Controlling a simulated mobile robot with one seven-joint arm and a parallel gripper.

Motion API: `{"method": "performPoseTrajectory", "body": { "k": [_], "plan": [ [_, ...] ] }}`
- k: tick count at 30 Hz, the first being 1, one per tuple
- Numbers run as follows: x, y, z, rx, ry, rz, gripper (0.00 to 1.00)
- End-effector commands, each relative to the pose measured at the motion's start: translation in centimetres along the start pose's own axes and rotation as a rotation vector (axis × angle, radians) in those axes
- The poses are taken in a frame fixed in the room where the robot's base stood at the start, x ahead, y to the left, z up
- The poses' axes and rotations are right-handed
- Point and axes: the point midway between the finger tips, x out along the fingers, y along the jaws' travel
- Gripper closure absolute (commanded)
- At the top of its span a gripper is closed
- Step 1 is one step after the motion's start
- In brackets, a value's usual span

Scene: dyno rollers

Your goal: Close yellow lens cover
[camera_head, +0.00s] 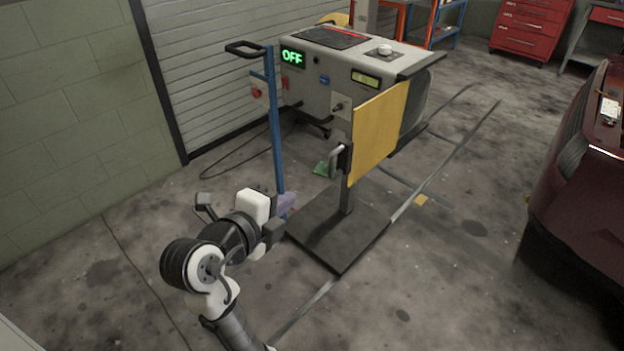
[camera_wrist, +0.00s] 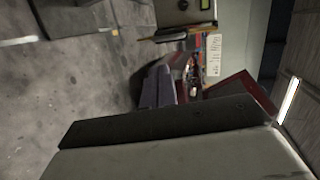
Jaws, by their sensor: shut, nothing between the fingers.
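The yellow lens cover (camera_head: 378,135) is a flat upright yellow panel standing out from the front of the grey machine (camera_head: 318,85). A grey handle (camera_head: 339,160) on a black mount sits at its near left edge, above a dark post. My gripper (camera_head: 284,203) is lower and to the left of the handle, apart from it, near the blue post. Its purple-grey fingers also show in the wrist view (camera_wrist: 158,88), close together and empty. In the wrist view, part of the machine (camera_wrist: 185,12) shows at the top; the cover cannot be made out clearly there.
A blue post (camera_head: 273,125) with a black handle stands left of the machine. A dark base plate (camera_head: 335,245) lies on the floor below the cover. A dark red car (camera_head: 590,165) stands at the right. The floor between the car and base plate is mostly clear.

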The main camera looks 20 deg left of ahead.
Motion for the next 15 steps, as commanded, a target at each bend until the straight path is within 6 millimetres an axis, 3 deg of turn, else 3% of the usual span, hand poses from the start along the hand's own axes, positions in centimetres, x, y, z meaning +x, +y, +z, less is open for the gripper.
{"method": "performPoseTrajectory", "body": {
  "k": [5,15],
  "plan": [
    [1.7,0.1,-0.3,0.006,0.013,0.008,1.0],
    [8.7,-0.1,-0.3,0.005,0.011,0.008,1.0]
  ]
}}
